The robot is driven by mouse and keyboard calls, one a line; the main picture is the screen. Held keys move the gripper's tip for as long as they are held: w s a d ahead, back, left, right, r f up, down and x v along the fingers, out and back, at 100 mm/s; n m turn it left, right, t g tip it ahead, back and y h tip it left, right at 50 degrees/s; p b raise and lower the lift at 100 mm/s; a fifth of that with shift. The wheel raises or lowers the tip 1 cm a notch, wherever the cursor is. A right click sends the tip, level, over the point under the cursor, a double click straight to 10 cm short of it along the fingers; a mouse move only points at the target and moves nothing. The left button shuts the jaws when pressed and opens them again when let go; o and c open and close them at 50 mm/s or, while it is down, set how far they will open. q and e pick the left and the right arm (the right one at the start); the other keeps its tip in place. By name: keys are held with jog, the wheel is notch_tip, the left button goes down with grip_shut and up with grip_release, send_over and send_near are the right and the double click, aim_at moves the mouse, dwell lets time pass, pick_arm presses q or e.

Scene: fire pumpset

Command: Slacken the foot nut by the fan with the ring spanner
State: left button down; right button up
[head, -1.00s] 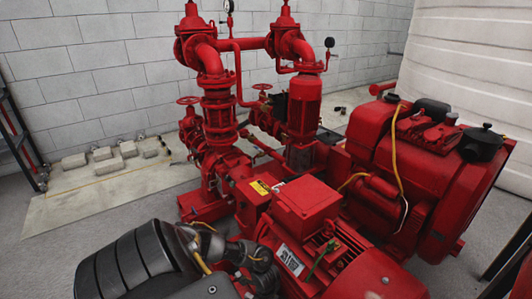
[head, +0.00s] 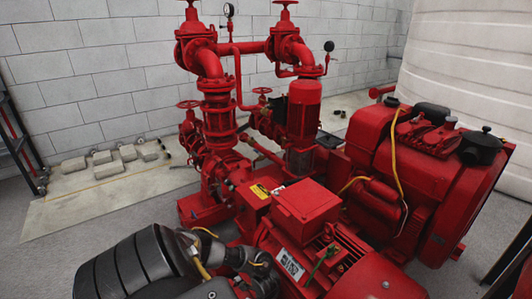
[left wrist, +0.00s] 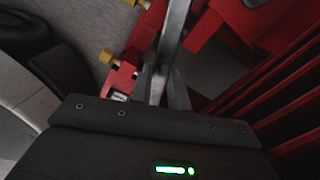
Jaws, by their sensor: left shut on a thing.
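The ring spanner (left wrist: 172,35) is a grey metal bar in the left wrist view. It runs from my left gripper (left wrist: 160,88) up to the top edge, where its far end is cut off. My left gripper is shut on it. Two brass-coloured nuts or bolt heads, one (left wrist: 106,56) and another (left wrist: 132,2), sit on a red foot part (left wrist: 125,75) left of the spanner, apart from its visible length. I cannot tell which is the foot nut by the fan. In the head view my left arm reaches in beside the red motor (head: 310,250); its fingertips are hidden. My right gripper is not in view.
Red cooling fins (left wrist: 285,95) stand close on the right in the left wrist view. In the head view, red pipework (head: 215,110) rises behind the motor and a large red engine (head: 410,180) stands at right.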

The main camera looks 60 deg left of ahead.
pick_arm(q)
jog(key=shift+f+b, duration=0.8)
jog(key=shift+f, duration=0.35)
jog(key=s+d+n+p, duration=0.1)
jog(key=s+n+p, duration=0.1)
jog(key=p, duration=0.1)
jog(key=s+d+n+p, duration=0.2)
jog(key=p, duration=0.1)
jog(key=s+d+n+p, duration=0.2)
jog(key=p, duration=0.1)
jog(key=shift+s+r, duration=0.15)
jog(key=shift+s, duration=0.05)
jog(key=s+d+n+p, duration=0.2)
jog(key=d+n+p, duration=0.2)
jog(key=d+n, duration=0.2)
jog(key=shift+s+d+p, duration=0.25)
jog(key=shift+d+p, duration=0.05)
dwell(0.7)
